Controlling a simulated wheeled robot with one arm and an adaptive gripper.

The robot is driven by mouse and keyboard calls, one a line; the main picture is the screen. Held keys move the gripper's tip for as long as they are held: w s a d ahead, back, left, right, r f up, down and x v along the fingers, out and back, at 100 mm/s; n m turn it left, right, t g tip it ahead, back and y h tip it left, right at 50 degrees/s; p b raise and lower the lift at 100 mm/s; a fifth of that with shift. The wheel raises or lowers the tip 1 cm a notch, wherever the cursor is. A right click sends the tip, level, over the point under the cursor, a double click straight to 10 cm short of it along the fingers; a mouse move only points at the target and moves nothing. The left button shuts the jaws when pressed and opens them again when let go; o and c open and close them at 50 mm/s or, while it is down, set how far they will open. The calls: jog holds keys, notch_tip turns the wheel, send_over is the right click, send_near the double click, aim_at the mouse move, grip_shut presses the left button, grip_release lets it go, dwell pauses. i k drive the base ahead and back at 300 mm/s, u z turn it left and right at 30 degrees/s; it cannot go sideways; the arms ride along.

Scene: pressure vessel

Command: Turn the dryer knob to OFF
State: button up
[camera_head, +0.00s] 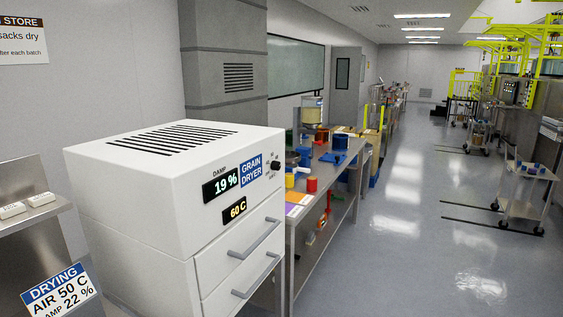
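The grain dryer (160,190) is a white cabinet at the left centre, with a slotted top and two drawers with bar handles on its front. Its dark round knob (275,166) sits at the upper right of the front panel, beside the blue "GRAIN DRYER" label (251,170). Small lettering surrounds the knob; it is too small to tell which setting it points at. The damp display (220,185) reads 19 % and the lower display (234,209) reads 60 C. My gripper is not in view.
A steel bench (340,205) with colourful items stands beyond the dryer. A steel shelf with a drying sign (59,294) is at the lower left. The grey floor (420,240) to the right is open, with a trolley (525,190) at the far right.

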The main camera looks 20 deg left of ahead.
aim_at(276, 164)
jog(key=u, duration=0.55)
jog(key=i, duration=0.8)
jog(key=u, duration=0.85)
